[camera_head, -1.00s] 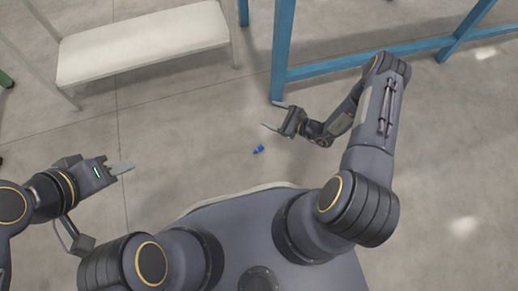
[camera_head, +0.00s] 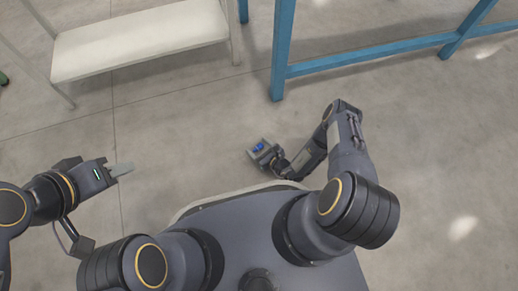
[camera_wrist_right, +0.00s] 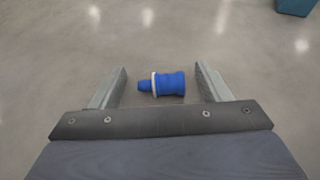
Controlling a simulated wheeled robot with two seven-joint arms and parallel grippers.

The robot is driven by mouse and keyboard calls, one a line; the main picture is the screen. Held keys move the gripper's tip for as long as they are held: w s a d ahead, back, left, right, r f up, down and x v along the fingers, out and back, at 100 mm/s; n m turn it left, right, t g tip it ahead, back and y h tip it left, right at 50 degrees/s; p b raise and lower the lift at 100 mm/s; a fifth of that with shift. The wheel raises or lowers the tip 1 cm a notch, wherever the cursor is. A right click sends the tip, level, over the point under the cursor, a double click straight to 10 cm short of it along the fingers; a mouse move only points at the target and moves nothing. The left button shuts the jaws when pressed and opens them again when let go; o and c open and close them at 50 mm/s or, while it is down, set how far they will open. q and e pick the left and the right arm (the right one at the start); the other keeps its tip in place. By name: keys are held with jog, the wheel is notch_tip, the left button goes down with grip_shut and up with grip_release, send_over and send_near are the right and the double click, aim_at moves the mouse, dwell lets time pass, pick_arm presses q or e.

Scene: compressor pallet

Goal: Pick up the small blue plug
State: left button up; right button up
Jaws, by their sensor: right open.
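The small blue plug (camera_wrist_right: 168,84) lies on its side on the floor, with a pale ring near its narrow end. In the right wrist view it shows between the two fingers of my right gripper (camera_wrist_right: 160,85), with a gap on each side. The head view also shows the plug (camera_head: 258,147) at my right gripper (camera_head: 259,149), which is open and low over the floor. Whether the fingers reach down around the plug or are still above it, I cannot tell. My left gripper (camera_head: 122,169) is off to the left, away from the plug; its finger gap is not clear.
A pale bench or shelf (camera_head: 140,42) stands at the back left. A blue metal frame (camera_head: 365,57) stands behind my right arm. The grey floor (camera_head: 180,140) around the plug is clear.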

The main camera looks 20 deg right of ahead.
aim_at(258, 147)
jog(key=shift+w+a+f, duration=0.15)
jog(key=shift+w, duration=0.25)
jog(key=c, duration=1.1)
jog(key=shift+r+p, duration=0.35)
jog(key=shift+r, duration=0.2)
notch_tip(258, 147, up, 3)
jog(key=shift+f+p, duration=0.2)
jog(key=shift+p, duration=0.6)
jog(key=s+d+r+p, duration=0.1)
jog(key=d+r+p, duration=0.1)
jog(key=d+r, duration=0.1)
jog(key=s+d+r+p, duration=0.1)
jog(key=d+r+p, duration=0.1)
jog(key=d, duration=0.4)
jog(key=s+d+r+p, duration=0.1)
jog(key=d+r+p, duration=0.1)
jog(key=d+r, duration=0.2)
jog(key=shift+s+d+r, duration=0.15)
jog(key=shift+d+r, duration=0.05)
jog(key=shift+d, duration=0.1)
